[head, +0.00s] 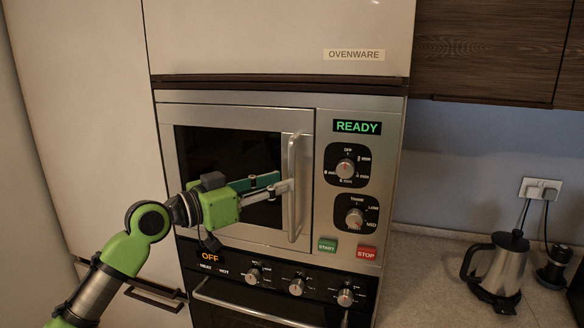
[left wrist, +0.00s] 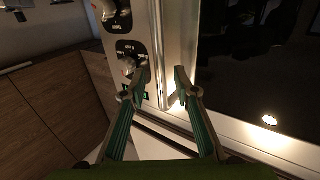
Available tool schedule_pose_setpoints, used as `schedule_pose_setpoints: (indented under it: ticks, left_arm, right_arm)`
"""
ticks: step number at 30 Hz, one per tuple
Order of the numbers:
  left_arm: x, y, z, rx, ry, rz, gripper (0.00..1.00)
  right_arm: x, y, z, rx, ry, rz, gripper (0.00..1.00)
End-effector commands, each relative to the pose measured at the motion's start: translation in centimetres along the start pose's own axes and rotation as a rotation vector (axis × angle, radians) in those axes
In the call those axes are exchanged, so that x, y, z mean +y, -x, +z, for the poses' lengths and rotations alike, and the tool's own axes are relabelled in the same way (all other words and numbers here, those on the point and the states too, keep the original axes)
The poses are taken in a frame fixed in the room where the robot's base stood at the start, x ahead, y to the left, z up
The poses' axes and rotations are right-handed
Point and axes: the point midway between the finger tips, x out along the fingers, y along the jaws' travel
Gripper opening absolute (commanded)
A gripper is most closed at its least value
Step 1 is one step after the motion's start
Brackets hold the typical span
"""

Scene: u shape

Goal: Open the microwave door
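The microwave (head: 240,98) is built into the cabinet wall, and its door (head: 225,152) with dark glass looks shut. A vertical silver bar handle (head: 293,218) stands at the door's right edge. My left gripper (head: 285,182) reaches in from the left at mid-height of the handle. In the left wrist view, the fingers of my left gripper (left wrist: 162,84) are apart, with the handle (left wrist: 158,40) lined up in the gap. Room shows on both sides of the bar, so neither finger clearly touches it. My right gripper is in neither view.
Right of the handle are the READY display (head: 357,127), two knobs, and the START (head: 327,246) and STOP (head: 367,252) buttons. An oven (head: 270,300) with several knobs is below. A kettle (head: 497,265) stands on the right counter. The space before the door is otherwise clear.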

Motion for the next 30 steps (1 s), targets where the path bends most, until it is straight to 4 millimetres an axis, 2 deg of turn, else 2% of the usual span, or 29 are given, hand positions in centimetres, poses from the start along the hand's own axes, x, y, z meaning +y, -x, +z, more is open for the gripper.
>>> schedule_pose_setpoints:
  ticks: [1, 3, 9, 20, 23, 30]
  left_arm:
    - [0.0, -1.1, -0.5, 0.0, 0.004, 0.001, 0.28]
    - [0.0, -2.2, -0.4, -0.001, 0.002, 0.0, 0.28]
    - [-0.1, -4.2, -0.1, -0.001, 0.002, -0.001, 0.28]
    - [-0.1, -4.7, 0.1, 0.0, 0.0, -0.002, 0.28]
    - [-0.1, -4.7, 0.1, 0.0, 0.0, -0.002, 0.02]
    - [-0.1, -4.6, 0.1, 0.0, 0.0, -0.001, 0.0]
  right_arm:
    - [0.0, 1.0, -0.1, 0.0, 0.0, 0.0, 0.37]
    - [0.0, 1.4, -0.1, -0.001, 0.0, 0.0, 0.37]
    - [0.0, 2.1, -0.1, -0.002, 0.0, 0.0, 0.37]
    - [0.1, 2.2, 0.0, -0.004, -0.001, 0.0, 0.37]
    - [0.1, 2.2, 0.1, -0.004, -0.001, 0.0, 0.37]
    - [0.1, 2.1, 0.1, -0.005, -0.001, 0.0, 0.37]
